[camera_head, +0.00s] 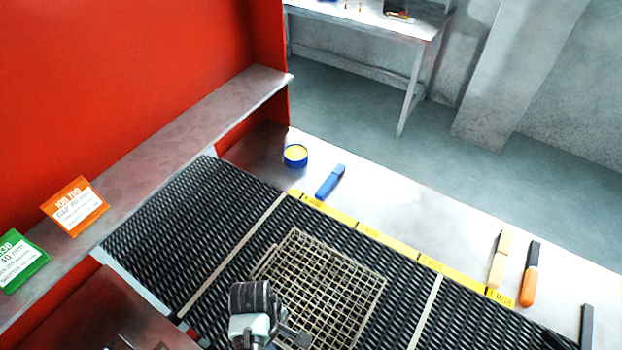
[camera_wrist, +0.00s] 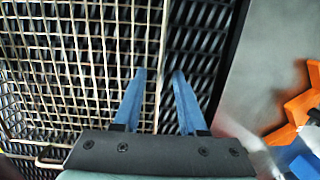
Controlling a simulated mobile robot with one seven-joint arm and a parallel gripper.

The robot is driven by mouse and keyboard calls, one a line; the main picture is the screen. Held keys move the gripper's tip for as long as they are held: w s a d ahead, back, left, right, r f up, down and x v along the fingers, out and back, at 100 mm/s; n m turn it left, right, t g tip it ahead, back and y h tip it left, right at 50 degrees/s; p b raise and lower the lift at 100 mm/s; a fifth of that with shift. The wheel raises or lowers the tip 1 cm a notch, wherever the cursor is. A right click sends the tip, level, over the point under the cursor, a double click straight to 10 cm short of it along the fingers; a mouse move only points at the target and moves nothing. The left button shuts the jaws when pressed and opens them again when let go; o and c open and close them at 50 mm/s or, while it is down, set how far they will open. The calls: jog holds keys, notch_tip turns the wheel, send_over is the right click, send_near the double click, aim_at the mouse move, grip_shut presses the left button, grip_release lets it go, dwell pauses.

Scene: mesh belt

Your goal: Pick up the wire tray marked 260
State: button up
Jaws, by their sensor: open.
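A wire tray (camera_head: 330,285) of pale metal mesh lies on the black mesh belt in the head view. I cannot read a 260 mark on it in either view. In the wrist view the wire tray (camera_wrist: 104,60) fills the left and middle. My gripper (camera_wrist: 160,74) is open there, its two blue fingers on either side of the tray's right rim wire in the picture. I cannot tell how far above the rim the fingertips are. In the head view my gripper (camera_head: 292,336) is at the tray's near-left part, its fingers mostly hidden.
The belt (camera_head: 190,225) has pale cross strips and a yellow marked edge strip (camera_head: 390,240). Beyond lie a blue tin (camera_head: 295,156), a blue block (camera_head: 330,182) and several handled tools. A ledge at left holds an orange card (camera_head: 74,206) and a green card (camera_head: 20,262).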

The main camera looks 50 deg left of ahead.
jog(key=shift+f, duration=0.3)
jog(key=shift+c, duration=0.3)
grip_shut()
dwell(1.0)
